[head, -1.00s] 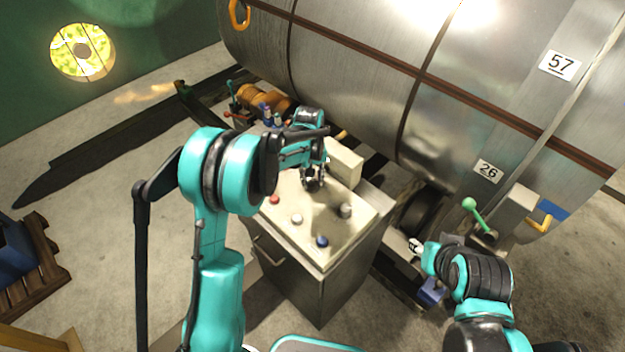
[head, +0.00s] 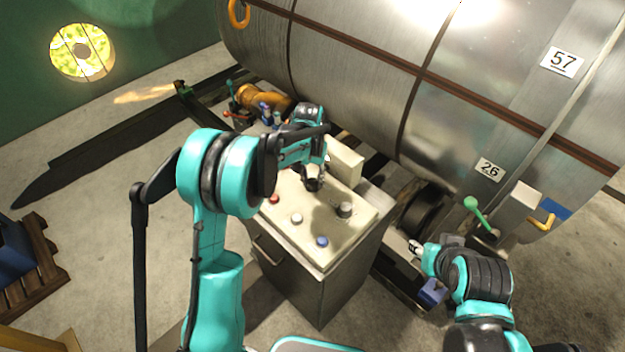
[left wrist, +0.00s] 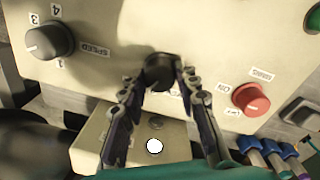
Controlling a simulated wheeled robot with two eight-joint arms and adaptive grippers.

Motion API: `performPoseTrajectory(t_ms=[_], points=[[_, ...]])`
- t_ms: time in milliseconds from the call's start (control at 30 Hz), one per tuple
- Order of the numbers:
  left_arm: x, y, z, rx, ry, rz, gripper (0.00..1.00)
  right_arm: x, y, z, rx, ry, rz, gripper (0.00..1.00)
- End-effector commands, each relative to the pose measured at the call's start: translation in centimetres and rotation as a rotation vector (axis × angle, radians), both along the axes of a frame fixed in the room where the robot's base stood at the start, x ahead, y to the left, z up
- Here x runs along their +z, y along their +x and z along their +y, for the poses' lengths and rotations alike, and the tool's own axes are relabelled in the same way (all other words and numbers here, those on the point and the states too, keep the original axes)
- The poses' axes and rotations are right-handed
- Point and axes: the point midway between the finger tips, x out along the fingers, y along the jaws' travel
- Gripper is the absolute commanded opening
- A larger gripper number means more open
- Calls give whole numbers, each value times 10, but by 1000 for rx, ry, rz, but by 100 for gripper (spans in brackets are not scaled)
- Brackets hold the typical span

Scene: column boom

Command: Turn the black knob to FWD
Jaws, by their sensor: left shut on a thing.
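The black knob (left wrist: 159,72) stands on the cream top of the control panel, between my left gripper's fingertips in the left wrist view. In the head view it shows as a dark spot (head: 313,185) under the left wrist. My left gripper (left wrist: 160,78) is shut on the knob, one finger on each side. The label by the knob is partly hidden by the fingers, and I cannot read FWD or the knob's pointer. My right gripper (head: 415,247) is low at the right of the cabinet, apart from the panel; its opening is too small to tell.
The panel top (head: 335,233) also bears a SPEED knob (left wrist: 48,40), a red MAINS knob (left wrist: 250,98), a white button (head: 297,218) and a blue button (head: 322,241). A cream box (head: 345,160) stands close behind the gripper. A large steel drum (head: 350,75) looms behind.

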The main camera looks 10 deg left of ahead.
Motion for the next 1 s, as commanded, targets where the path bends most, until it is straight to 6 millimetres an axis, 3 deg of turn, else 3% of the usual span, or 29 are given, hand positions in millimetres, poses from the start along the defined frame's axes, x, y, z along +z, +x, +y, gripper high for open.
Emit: performPoseTrajectory(t_ms=[500,1000], points=[[0,0,0,-299,0,1,2,-5,0,0,0,0,0,40],[0,0,0,-341,0,1,2,-6,0,0,0,0,0,40]])
